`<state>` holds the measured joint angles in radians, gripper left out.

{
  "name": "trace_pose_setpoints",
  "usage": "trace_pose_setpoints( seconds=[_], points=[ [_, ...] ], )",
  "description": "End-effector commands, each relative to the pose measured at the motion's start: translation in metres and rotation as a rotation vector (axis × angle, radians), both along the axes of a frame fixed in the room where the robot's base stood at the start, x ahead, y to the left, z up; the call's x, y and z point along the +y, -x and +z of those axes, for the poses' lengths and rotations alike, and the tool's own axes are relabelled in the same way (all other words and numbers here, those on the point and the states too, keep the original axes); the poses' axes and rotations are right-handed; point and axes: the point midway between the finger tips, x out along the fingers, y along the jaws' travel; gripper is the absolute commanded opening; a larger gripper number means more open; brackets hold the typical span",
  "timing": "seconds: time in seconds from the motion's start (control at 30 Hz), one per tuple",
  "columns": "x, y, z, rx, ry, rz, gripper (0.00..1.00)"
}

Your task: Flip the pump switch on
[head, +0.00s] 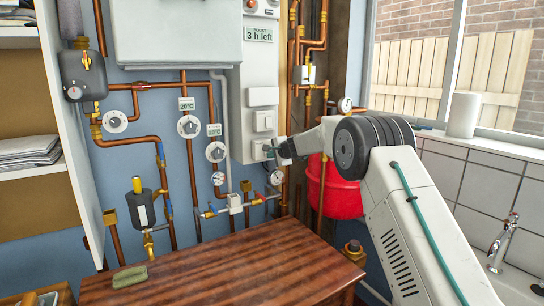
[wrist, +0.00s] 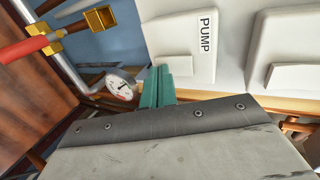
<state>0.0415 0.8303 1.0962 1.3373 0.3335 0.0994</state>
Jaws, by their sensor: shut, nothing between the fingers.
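The pump switch (wrist: 190,30) is a white plate in the wrist view, marked PUMP, with a pale rocker along one side. In the head view it is the lowest switch (head: 260,146) on the grey-white control box. My gripper (head: 273,153) is at that switch from the right. In the wrist view its teal fingers (wrist: 159,76) are together and empty, close beside the rocker's lower left end. I cannot tell whether they touch it. The rocker's on or off position is not clear.
A second switch (wrist: 285,45) sits to the right in the wrist view. Gauges (head: 220,178), copper pipes and valves crowd the wall below the box. A red tank (head: 335,190) is behind my arm. A wooden tabletop (head: 215,265) lies below.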

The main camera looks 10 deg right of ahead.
Motion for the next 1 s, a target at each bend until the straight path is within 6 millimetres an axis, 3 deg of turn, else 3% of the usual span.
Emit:
trace_pose_setpoints(
  seconds=[0.57, 1.0],
  points=[
    [0.001, -0.004, -0.003, 0.002, 0.001, 0.0, 0.0],
    [0.001, -0.004, 0.018, -0.005, 0.0, -0.001, 0.0]
  ],
)
